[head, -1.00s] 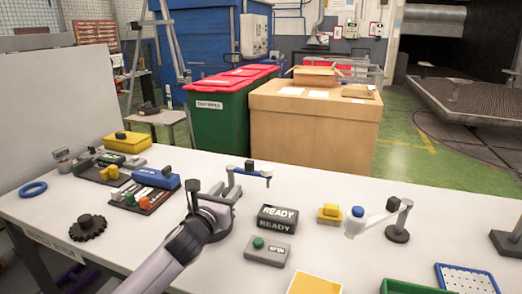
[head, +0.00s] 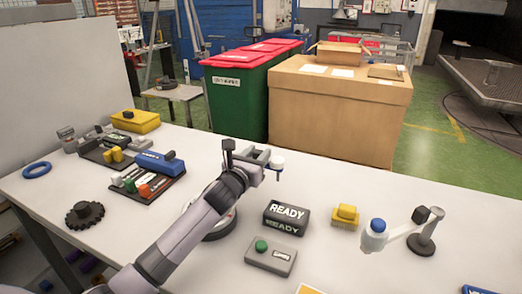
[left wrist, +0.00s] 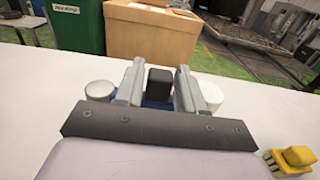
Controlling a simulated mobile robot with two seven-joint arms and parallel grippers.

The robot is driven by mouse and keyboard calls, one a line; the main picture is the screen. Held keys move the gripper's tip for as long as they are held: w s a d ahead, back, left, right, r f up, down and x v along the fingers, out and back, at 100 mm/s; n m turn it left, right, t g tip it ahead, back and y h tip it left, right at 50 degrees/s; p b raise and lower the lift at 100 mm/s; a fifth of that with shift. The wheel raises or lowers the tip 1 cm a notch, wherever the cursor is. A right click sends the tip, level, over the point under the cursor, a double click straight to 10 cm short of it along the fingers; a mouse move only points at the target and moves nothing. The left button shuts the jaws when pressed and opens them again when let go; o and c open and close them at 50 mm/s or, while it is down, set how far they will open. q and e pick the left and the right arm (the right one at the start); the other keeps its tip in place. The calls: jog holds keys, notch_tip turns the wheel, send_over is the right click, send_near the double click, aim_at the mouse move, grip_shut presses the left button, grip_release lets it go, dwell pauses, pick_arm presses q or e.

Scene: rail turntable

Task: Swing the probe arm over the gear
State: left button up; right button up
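The probe arm is mostly behind my left gripper in the head view; its white tip (head: 278,163) shows just right of the fingers. In the left wrist view its dark knob (left wrist: 160,84) stands between the two fingers, above a blue bar, with white round parts at either side. My left gripper (head: 258,156) is open around the knob, and narrow gaps seem to remain; it also shows in the left wrist view (left wrist: 159,88). A dark toothed gear (head: 85,214) lies at the table's left front. My right gripper is not in view.
A READY sign (head: 286,217), a green-button box (head: 270,256) and a yellow block (head: 346,215) stand right of my arm. A second jointed arm with a blue-topped white head (head: 375,235) is farther right.

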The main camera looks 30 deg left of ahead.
pick_arm(q)
jog(key=shift+w+a, duration=0.1)
jog(key=shift+w, duration=1.1)
grip_shut()
